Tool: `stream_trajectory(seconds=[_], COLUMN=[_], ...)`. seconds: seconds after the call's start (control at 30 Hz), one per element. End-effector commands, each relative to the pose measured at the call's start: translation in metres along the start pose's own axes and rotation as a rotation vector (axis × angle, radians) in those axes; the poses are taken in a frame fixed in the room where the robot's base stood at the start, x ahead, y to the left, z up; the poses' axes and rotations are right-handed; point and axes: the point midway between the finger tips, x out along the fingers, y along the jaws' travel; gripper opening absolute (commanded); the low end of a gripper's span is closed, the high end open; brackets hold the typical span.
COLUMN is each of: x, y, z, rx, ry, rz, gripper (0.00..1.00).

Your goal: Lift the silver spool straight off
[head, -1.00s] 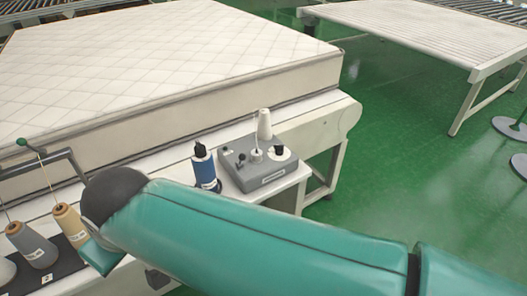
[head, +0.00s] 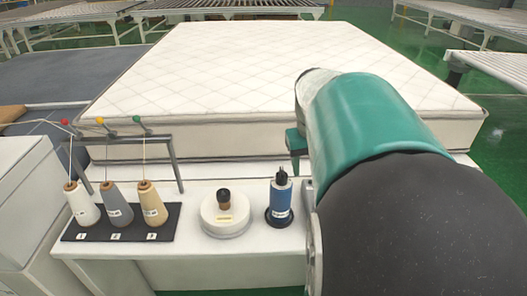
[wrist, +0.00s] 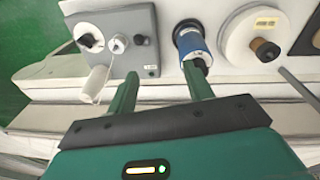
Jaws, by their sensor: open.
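The silver spool appears to be the grey cone (head: 117,212), in the middle of the three cones in the head view. It stands on a black base (head: 92,236) at the mark 2. A thread runs up from it to the rack above. A white cone (head: 83,210) stands to its left and a tan cone (head: 152,208) to its right. My gripper (wrist: 160,92) is open and empty in the wrist view, over the table near the blue spool. In the head view my arm mostly hides it, well right of the cones. The grey cone is not clearly seen in the wrist view.
A blue spool (head: 281,200) and a white round pot with a dark knob (head: 226,217) stand right of the cones. A metal thread rack (head: 125,140) rises behind the cones. The mattress (head: 270,70) lies behind. A grey control box (wrist: 120,42) shows in the wrist view.

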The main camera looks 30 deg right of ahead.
Motion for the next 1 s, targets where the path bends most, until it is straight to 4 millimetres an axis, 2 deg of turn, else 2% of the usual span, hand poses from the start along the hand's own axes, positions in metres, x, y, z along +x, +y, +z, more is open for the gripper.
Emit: stream_trajectory(seconds=[0.03,0.1,0.2,0.33,0.47,0.8,1.0], x=[0.008,0.016,0.024,0.030,0.041,0.102,0.119], y=[0.026,0.052,0.081,0.102,0.105,0.100,0.100], z=[-0.004,-0.007,-0.008,-0.007,-0.006,-0.001,0.001], rx=[0.041,0.073,0.110,0.136,0.141,0.139,0.140], ry=[-0.028,-0.055,-0.082,-0.098,-0.102,-0.103,-0.101], rz=[-0.014,-0.032,-0.056,-0.076,-0.081,-0.081,-0.080], gripper=[0.52,0.52,0.52,0.52,0.52,0.52,0.52])
